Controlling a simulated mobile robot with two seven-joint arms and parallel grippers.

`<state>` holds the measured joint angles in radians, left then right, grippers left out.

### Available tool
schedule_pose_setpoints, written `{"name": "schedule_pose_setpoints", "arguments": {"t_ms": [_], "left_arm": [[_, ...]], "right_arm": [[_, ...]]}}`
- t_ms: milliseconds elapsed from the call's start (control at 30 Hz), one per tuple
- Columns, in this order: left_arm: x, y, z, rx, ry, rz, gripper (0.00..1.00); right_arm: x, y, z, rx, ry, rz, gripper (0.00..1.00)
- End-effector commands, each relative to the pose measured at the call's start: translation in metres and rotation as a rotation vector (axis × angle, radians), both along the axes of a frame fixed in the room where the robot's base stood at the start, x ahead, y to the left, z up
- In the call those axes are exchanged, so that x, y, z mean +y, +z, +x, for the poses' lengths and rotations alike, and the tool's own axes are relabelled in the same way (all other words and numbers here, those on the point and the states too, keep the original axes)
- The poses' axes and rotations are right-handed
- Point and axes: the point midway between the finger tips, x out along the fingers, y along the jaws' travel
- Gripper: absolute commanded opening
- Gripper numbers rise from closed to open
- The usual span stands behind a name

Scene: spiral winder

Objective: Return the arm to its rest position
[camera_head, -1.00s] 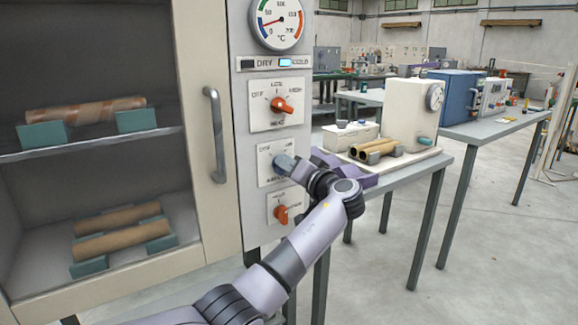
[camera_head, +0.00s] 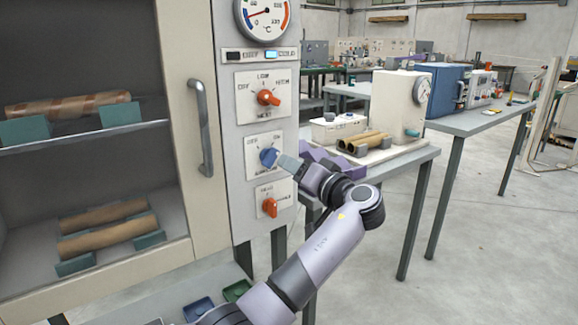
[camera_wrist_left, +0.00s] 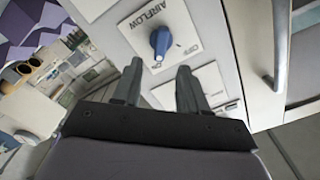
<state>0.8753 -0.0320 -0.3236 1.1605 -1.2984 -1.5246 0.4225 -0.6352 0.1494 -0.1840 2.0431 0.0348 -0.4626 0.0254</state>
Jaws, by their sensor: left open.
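My left arm (camera_head: 318,252) reaches in from the bottom toward the dryer's control panel (camera_head: 229,110). My left gripper (camera_head: 284,163) is in front of the blue AIRFLOW knob (camera_head: 268,157), which shows just left of the fingertips. In the left wrist view the gripper (camera_wrist_left: 158,84) has its two fingers apart with nothing between them. The blue knob (camera_wrist_left: 161,41) stands clear beyond the fingertips there. My right gripper is in neither view.
The cabinet door handle (camera_head: 201,128) juts out left of the panel. Orange knobs (camera_head: 268,97) (camera_head: 270,207) sit above and below the blue one. A bench (camera_head: 400,160) with a white machine (camera_head: 391,105) stands right.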

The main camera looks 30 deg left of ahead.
Motion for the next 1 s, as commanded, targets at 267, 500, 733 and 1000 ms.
{"name": "schedule_pose_setpoints", "arguments": {"t_ms": [267, 500, 733, 1000], "left_arm": [[0.000, 0.000, 0.000, 0.000, 0.000, 0.000, 0.43], [0.000, -0.005, 0.000, 0.009, -0.008, -0.004, 0.43], [-0.005, -0.092, -0.002, 0.144, -0.169, -0.096, 0.43], [-0.032, -0.232, -0.042, 0.319, -0.472, -0.297, 0.43]], "right_arm": [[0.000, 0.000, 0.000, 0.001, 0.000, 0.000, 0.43], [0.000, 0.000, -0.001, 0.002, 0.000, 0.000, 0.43], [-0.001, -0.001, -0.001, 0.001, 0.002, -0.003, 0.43], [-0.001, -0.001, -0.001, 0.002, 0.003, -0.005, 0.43]]}}
